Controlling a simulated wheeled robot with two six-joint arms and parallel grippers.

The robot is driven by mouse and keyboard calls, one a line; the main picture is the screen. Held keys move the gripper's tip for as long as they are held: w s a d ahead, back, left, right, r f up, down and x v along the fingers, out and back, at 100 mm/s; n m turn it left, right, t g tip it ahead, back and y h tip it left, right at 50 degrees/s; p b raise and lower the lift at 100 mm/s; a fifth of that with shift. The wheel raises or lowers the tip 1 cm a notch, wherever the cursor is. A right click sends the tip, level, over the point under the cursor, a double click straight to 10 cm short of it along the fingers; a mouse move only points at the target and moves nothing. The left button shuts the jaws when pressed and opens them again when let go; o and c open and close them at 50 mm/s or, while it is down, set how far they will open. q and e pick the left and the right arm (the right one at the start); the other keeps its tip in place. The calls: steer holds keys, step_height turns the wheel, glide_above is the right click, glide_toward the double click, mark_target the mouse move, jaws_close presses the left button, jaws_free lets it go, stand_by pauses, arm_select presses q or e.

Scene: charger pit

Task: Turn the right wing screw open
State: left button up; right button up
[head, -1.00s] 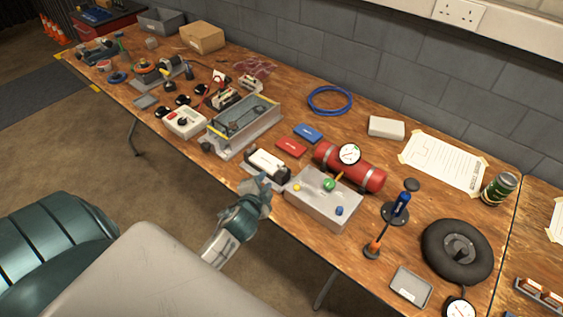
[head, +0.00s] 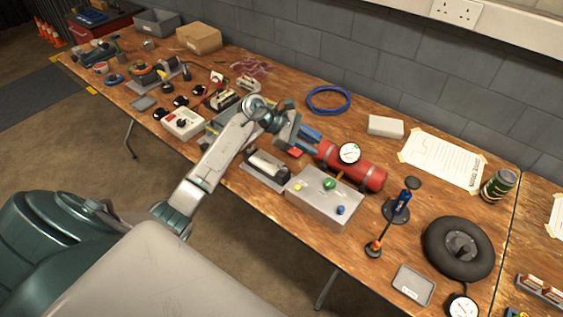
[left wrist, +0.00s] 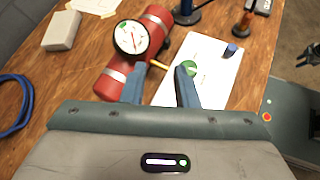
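I cannot make out for sure which part is the right wing screw. A grey box (head: 318,208) at the front table edge carries a yellow knob (head: 297,187), a green knob (head: 329,184) and a blue knob (head: 341,210). The green knob (left wrist: 186,68) shows just beyond my fingers in the left wrist view. My left gripper (head: 311,142) is above the table, left of the red cylinder (head: 365,177). In the left wrist view its two blue fingers (left wrist: 162,88) are apart and empty. A dark claw, probably my right gripper (left wrist: 308,56), shows small at the right edge.
My left arm hides part of the grey tray (head: 214,142). A cradle with a white cylinder (head: 268,165), a red block (head: 296,153), a gauge (head: 348,153), a blue cable (head: 328,100) and a blue-and-orange stand (head: 376,247) are nearby. The back table has a white box (head: 386,126).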

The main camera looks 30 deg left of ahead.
arm_select(q)
steer(key=s+a+m+g+y, duration=0.1)
steer(key=a+m+g+y, duration=0.15)
steer(key=a, duration=0.45)
steer(key=m+g+y, duration=0.1)
steer(key=g+y, duration=0.2)
glide_toward(282, 166)
steer(key=b+x, duration=0.3)
steer(key=b, duration=0.1)
steer(key=p+x, duration=0.1)
steer(key=x, duration=0.3)
steer(key=shift+d+f, duration=0.1)
steer(key=shift+d, duration=0.05)
steer(key=shift+d+f+p, duration=0.1)
steer(key=shift+f+p, duration=0.2)
steer(key=shift+f, duration=0.25)
jaws_close()
